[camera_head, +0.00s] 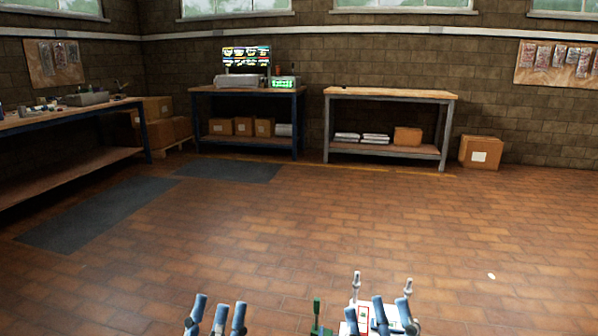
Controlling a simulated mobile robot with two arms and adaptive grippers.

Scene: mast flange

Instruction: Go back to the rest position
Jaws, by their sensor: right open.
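My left gripper (217,310) shows at the bottom edge, left of centre, with its blue-grey fingers pointing up. I see nothing between the fingers, but how far they are open is unclear. My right gripper (378,306) is at the bottom edge, right of centre, open with its fingers spread. A white piece (393,312) with upright silver pins shows at and behind the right fingers, partly hidden by them. A green upright part (317,312) stands between the two grippers. The frame cuts off the lower parts of both hands.
A long bench (75,118) runs along the left. A cardboard box (480,152) sits on the floor. The tiled floor (350,220) ahead is broadly clear.

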